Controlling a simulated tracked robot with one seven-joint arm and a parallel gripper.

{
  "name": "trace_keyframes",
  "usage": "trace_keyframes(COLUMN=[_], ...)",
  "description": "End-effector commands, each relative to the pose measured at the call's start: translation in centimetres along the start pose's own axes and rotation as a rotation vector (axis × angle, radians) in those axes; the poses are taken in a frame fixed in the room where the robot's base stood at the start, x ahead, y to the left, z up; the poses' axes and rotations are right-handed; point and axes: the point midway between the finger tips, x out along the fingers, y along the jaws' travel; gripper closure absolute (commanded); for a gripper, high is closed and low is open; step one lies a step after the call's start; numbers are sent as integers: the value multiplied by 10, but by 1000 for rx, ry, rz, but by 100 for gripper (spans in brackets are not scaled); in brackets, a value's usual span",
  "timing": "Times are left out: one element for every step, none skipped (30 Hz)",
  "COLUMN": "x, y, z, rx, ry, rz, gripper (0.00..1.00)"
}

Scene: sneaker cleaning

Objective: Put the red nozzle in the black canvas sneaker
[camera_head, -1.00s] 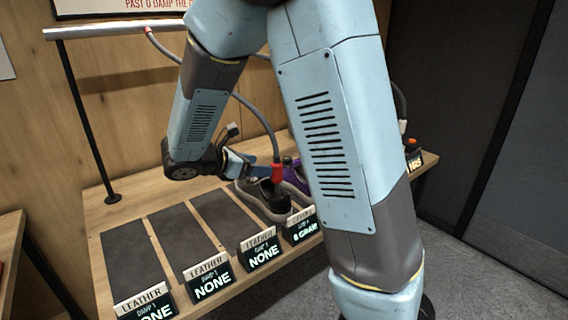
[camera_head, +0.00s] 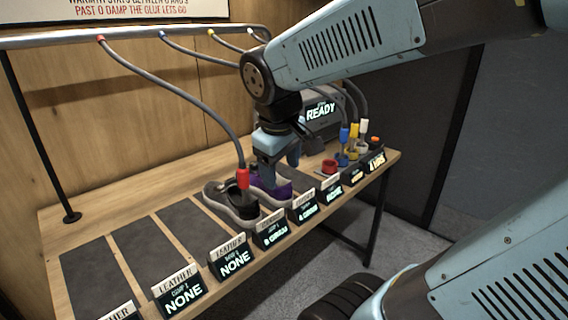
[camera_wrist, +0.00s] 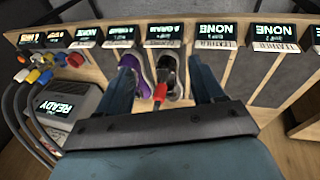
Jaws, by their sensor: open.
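The red nozzle (camera_head: 243,179) is on the end of a grey hose, upright at the opening of the black canvas sneaker (camera_head: 222,203). Its lower end is hidden in the opening, so depth cannot be told. The sneaker is dark with a pale sole, and stands beside a purple sneaker (camera_head: 272,188). My gripper (camera_head: 279,165) points down above and behind the purple sneaker, apart from the nozzle. In the wrist view my gripper (camera_wrist: 161,78) is open, its fingers wide apart, with the red nozzle (camera_wrist: 160,92) visible between them, not clasped.
Dark empty mats (camera_head: 146,248) fill the left of the bench, with label signs (camera_head: 232,255) along its front edge. Blue, yellow and white nozzles (camera_head: 353,132) stand at the right near a box reading READY (camera_head: 321,110). Hoses hang from an overhead rail (camera_head: 130,36).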

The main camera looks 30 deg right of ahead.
Motion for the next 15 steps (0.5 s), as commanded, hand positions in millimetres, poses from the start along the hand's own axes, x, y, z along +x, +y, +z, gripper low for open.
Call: trace_keyframes(x=[-8,-12,-17,-20,-23,-27,-30,-32,-35,-36,-38,-39,-40,-40,-40], y=[-2,-3,-5,-7,-8,-10,-12,-13,-15,-17,-18,-19,-19,-20,-20], z=[7,10,13,16,18,20,22,23,24,24,24,25,25,26,26], rx=[77,120,173,211,245,288,315,339,368,384,397,412,419,425,429], ry=[46,71,103,124,146,171,188,203,220,230,239,248,252,255,257], rz=[-18,-30,-46,-57,-67,-80,-88,-95,-104,-109,-114,-119,-121,-123,-124], gripper=[33,33,33,33,33,33,33,33,33,33,33,33,33,33,33])
